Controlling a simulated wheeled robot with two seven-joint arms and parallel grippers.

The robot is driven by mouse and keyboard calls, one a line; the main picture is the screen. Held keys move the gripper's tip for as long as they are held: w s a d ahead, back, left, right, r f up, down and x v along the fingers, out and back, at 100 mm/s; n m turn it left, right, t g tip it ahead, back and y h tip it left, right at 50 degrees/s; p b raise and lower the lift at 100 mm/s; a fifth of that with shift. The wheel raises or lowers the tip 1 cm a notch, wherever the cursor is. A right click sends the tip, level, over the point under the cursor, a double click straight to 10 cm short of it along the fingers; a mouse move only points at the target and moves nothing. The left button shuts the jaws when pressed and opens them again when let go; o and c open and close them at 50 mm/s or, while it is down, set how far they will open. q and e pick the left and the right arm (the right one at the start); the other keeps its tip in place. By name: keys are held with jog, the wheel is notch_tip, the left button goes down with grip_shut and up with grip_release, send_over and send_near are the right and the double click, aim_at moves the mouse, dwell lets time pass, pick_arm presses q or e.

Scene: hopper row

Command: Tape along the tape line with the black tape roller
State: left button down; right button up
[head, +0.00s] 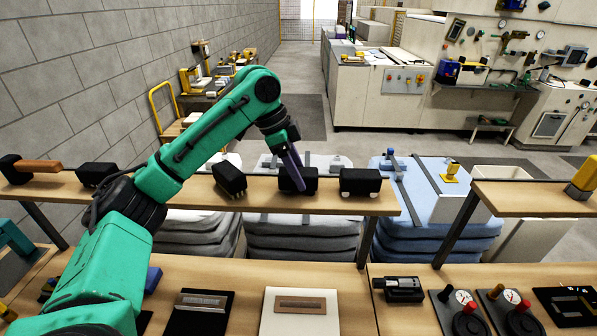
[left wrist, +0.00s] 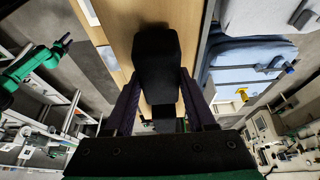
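Several black block-like tools stand on the wooden shelf, including one at the left (head: 97,175), one in the middle (head: 230,180) and one at the right (head: 360,182). My left gripper (head: 296,178) reaches down at another black block (head: 308,181) between the last two. In the left wrist view this dark block (left wrist: 157,60) sits between the spread fingertips (left wrist: 159,85), with the shelf under it. Contact on its sides is unclear. Which block is the tape roller, I cannot tell. A green arm with a dark gripper (left wrist: 63,43), probably my right, shows small there. No tape line is clearly readable.
On the lower bench lie a black panel (head: 179,323) and a white panel (head: 274,325), each with a strip on it. Gauges with red knobs (head: 467,302) stand to the right. Stacked blue bags (head: 415,205) lie behind the shelf. An orange-handled tool (head: 38,166) is at the shelf's left end.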

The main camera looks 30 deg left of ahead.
pick_arm(q)
jog(key=c, duration=1.1)
grip_release()
grip_shut()
jog(key=shift+r, duration=0.15)
jog(key=shift+r, duration=2.95)
jog(key=shift+f, duration=0.1)
